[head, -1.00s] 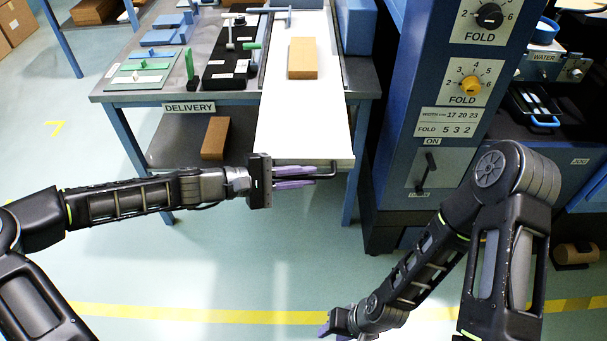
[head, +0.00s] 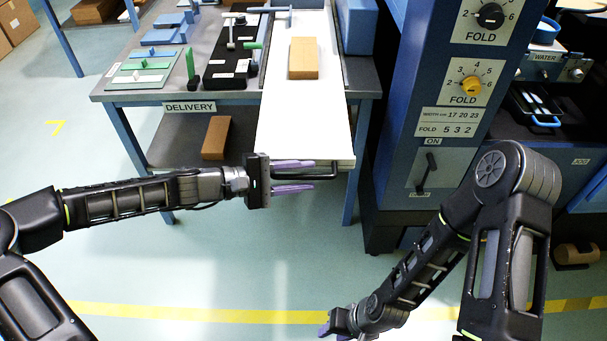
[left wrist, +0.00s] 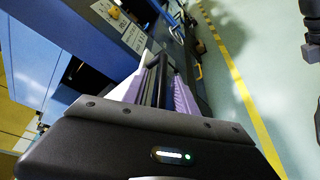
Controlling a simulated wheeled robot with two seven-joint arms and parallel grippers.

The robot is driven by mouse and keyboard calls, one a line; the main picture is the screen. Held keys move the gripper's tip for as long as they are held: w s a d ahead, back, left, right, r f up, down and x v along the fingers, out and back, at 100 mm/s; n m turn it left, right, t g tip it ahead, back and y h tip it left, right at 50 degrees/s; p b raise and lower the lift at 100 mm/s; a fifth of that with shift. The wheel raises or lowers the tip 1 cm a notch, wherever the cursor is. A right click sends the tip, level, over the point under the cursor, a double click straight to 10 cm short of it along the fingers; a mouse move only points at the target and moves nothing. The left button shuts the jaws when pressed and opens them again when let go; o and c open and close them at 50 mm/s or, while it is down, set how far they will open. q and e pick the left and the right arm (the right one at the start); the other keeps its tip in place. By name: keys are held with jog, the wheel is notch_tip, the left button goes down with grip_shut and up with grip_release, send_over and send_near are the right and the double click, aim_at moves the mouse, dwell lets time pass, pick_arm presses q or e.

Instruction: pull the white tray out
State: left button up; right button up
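The white tray (head: 300,125) sticks out over the front of the delivery table, with a brown block (head: 304,58) lying on it. A black bar handle (head: 325,176) is on the tray's front edge. My left gripper (head: 313,175) is open, its purple fingers apart above and below the handle in the head view. In the left wrist view the purple fingers (left wrist: 163,95) stand on either side of dark bars; contact is unclear. My right gripper (head: 325,329) is low over the floor, away from the tray; its finger gap is too small to tell.
The grey delivery table (head: 125,90) holds green and black boards with tools left of the tray. A brown block (head: 216,138) lies on the lower shelf. A blue machine cabinet (head: 400,150) with fold dials stands close on the right. The floor in front is clear.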

pick_arm(q)
jog(key=v, duration=0.7)
jog(key=shift+s+a, duration=0.1)
jog(key=shift+a, duration=0.1)
